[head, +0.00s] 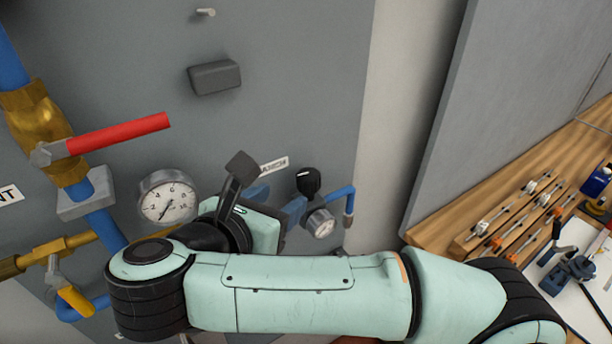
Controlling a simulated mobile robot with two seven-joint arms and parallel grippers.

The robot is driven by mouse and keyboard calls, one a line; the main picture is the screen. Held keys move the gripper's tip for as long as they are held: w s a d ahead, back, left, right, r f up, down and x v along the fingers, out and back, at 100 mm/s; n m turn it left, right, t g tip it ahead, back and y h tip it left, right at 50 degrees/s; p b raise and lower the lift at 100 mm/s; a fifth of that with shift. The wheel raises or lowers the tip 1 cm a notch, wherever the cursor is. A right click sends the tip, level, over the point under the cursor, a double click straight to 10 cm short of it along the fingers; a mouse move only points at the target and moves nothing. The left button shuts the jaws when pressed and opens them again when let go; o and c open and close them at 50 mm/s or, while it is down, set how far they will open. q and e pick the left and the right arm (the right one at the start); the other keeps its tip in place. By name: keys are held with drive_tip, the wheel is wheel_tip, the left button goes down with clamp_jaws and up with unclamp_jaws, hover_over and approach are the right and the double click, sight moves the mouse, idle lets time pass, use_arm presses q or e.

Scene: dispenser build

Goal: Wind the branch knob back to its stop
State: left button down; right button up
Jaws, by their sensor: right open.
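The branch knob (308,181) is black and sits on the regulator at the right end of the blue pipe on the grey panel. A small gauge (320,223) is just below it. The tilted branch label (274,166) is left of the knob, partly covered. My right gripper (256,188) is open, left of the knob and apart from it in the picture. One dark finger points up; the other is mostly hidden by the gripper body. My left gripper is out of view.
A larger gauge (168,197) and a red-handled brass valve (42,122) are left of my right gripper. Blue pipes run below. A grey box (214,77) is above. A wooden bench (500,210) with tools stands at the right.

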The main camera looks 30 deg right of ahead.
sight(303, 183)
drive_tip(key=p+x, duration=0.1)
drive_tip(key=x, duration=1)
drive_tip(key=shift+w+r, duration=0.15)
drive_tip(key=shift+w, duration=0.15)
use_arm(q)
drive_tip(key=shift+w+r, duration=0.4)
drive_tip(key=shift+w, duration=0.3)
use_arm(e)
drive_tip(key=shift+w+d+f, duration=0.25)
drive_tip(key=shift+d+f, duration=0.1)
drive_tip(key=shift+d, duration=0.2)
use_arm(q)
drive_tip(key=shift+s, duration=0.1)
use_arm(e)
drive_tip(key=c, duration=0.7)
